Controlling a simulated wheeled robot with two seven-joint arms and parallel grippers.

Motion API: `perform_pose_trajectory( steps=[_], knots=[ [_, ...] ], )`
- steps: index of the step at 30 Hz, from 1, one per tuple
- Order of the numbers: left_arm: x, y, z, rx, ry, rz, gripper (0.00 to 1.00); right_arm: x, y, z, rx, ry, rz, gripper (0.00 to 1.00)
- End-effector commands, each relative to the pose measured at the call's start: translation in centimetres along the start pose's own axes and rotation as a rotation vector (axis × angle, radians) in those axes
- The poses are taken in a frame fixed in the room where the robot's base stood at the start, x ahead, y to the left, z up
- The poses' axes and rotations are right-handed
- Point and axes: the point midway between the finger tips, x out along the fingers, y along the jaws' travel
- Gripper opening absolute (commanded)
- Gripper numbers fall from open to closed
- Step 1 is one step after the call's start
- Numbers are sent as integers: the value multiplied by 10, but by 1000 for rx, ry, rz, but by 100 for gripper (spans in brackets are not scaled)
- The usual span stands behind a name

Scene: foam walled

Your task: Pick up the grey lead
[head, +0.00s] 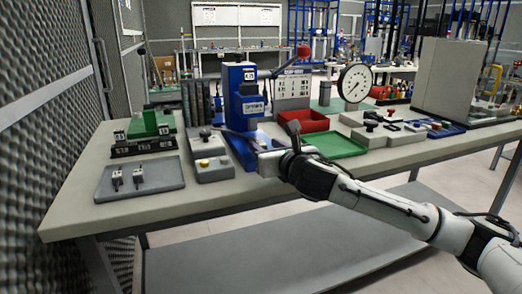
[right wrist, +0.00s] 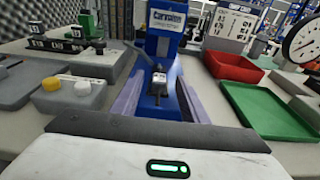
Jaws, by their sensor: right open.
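My right gripper (head: 250,142) is at the front of the blue press (head: 243,88), its two fingers apart. In the right wrist view the open gripper (right wrist: 160,84) has one finger on each side of the press base. A small grey piece (right wrist: 160,80) with dark, cable-like strips lies between the fingers, apart from them; I cannot tell for sure that it is the grey lead. Two small grey pieces (head: 126,179) sit on a grey tray (head: 160,187) at the left. My left gripper is not in view.
A control box with a yellow button (head: 204,163) stands left of the press. A red bin (head: 312,121) and green tray (head: 335,144) lie to its right, with a dial gauge (head: 355,83) behind. The bench's front left (head: 75,212) is clear.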

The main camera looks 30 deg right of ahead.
Motion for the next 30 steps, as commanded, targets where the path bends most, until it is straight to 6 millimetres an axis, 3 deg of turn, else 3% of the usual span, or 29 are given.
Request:
perform_pose_trajectory(
  steps=[4,12,14,20,30],
  knots=[
    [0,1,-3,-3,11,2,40,17,0,0,1,0,0,41],
    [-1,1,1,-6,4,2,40,21,0,0,0,0,0,41],
    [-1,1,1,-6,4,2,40,21,0,0,0,0,0,34],
    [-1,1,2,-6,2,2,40,20,0,0,0,0,0,0],
    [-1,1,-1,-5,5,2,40,20,0,3,0,-1,0,0]
  ],
)
